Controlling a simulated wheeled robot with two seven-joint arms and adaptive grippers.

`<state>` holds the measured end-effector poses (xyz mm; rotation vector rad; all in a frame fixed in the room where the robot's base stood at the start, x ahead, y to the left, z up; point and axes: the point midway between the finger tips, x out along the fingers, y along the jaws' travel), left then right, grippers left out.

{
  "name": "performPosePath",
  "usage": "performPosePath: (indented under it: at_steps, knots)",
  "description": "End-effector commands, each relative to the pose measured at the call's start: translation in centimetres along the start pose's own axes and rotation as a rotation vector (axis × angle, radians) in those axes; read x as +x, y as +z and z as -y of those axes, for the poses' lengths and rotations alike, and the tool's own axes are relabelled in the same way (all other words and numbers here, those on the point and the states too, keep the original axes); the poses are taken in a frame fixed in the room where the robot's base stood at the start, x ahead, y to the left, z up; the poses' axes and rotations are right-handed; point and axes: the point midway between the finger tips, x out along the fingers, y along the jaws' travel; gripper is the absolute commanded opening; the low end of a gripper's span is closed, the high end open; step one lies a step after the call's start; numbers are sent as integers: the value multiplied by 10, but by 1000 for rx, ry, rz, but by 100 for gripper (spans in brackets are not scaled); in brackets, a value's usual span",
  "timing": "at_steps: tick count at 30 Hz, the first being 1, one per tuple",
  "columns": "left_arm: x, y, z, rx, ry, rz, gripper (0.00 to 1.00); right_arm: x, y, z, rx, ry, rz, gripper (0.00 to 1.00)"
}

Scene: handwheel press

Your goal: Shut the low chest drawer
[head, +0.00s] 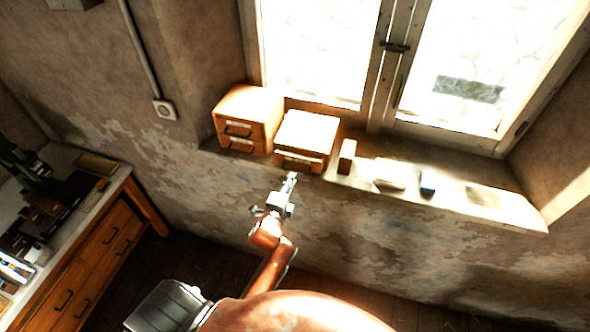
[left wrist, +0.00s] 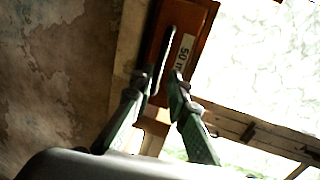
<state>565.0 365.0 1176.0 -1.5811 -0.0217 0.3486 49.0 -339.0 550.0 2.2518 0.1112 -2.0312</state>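The low chest (head: 308,132) stands on the window sill with its top brightly lit. Its drawer front (head: 298,161) faces me; how far it stands out is hard to tell. The left wrist view shows a brown wooden front with a pale label (left wrist: 185,52) and a dark handle-like bar. My left gripper (head: 291,177) is just in front of and below this drawer. In the left wrist view its two fingers (left wrist: 157,84) are apart, close to the front and near the dark bar. Contact cannot be made out. My right gripper is in neither view.
A taller two-drawer chest (head: 247,117) stands left of the low chest. A small upright block (head: 347,156), a pale item (head: 390,184) and a dark blue block (head: 428,183) are on the sill to the right. A counter with drawers (head: 95,258) is at the left.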

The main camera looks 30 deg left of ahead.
Motion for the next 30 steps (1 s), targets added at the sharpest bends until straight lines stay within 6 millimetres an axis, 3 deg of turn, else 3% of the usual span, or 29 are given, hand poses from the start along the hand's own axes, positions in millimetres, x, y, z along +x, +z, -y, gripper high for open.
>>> performPosePath:
  at_steps: [6,12,22,30]
  knots:
    - [36,-1,2,-3,0,-1,15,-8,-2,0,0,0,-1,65]
    - [55,-1,0,-3,1,-1,15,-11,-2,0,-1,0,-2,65]
    - [59,-1,-1,-3,1,-1,15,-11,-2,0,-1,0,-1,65]
    - [58,0,-1,-3,1,-1,0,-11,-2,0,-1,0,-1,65]
